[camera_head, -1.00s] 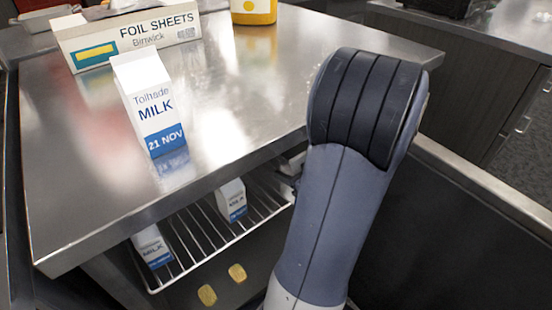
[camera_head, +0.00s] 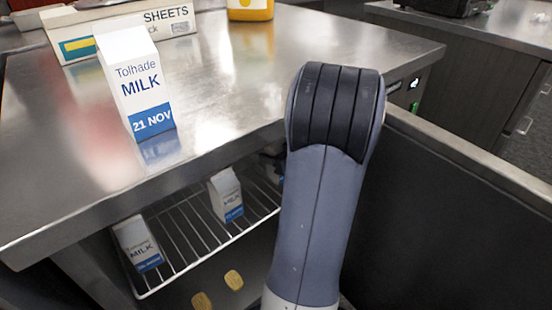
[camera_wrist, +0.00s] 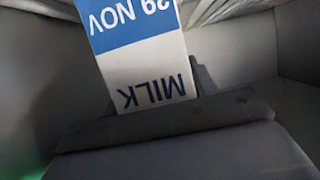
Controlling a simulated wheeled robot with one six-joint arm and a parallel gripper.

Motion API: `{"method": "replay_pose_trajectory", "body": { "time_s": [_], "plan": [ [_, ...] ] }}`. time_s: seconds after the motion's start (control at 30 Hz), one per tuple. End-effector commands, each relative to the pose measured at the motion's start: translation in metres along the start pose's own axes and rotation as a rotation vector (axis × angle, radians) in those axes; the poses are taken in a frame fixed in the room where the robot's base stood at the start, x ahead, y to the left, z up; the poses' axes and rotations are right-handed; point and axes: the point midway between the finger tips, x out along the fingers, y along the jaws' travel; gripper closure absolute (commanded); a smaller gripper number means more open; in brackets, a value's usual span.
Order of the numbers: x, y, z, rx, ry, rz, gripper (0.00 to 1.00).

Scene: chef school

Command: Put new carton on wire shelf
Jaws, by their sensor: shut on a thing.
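A white and blue milk carton marked 29 NOV (camera_wrist: 140,48) fills the upper middle of the wrist view, its print upside down there. My gripper (camera_wrist: 165,118) is shut on it. In the head view my arm hides the gripper and this carton. The wire shelf (camera_head: 188,240) is below the steel counter. Two milk cartons stand on it, one at the front left (camera_head: 137,245) and one farther back (camera_head: 227,196); their dates are too small to read. Another milk carton, marked 21 NOV (camera_head: 135,85), stands upright on the counter top.
The steel counter top (camera_head: 225,95) overhangs the wire shelf. A foil sheets box (camera_head: 80,45) and a yellow container (camera_head: 250,8) stand at its back. Two yellowish pieces (camera_head: 217,290) lie below the shelf. Some shelf wires between and right of the cartons are bare.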

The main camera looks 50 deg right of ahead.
Motion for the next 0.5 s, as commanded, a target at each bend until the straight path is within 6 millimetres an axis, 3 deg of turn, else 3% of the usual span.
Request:
{"method": "replay_pose_trajectory", "body": {
  "time_s": [0.37, 0.4, 0.5],
  "plan": [
    [0.0009, 0.0001, 0.0025, -0.001, 0.002, 0.000, 0.82],
    [0.0007, -0.0001, 0.0024, -0.002, 0.000, 0.000, 0.42],
    [0.0006, -0.0001, 0.0024, -0.001, 0.000, 0.000, 0.34]
  ]
}}
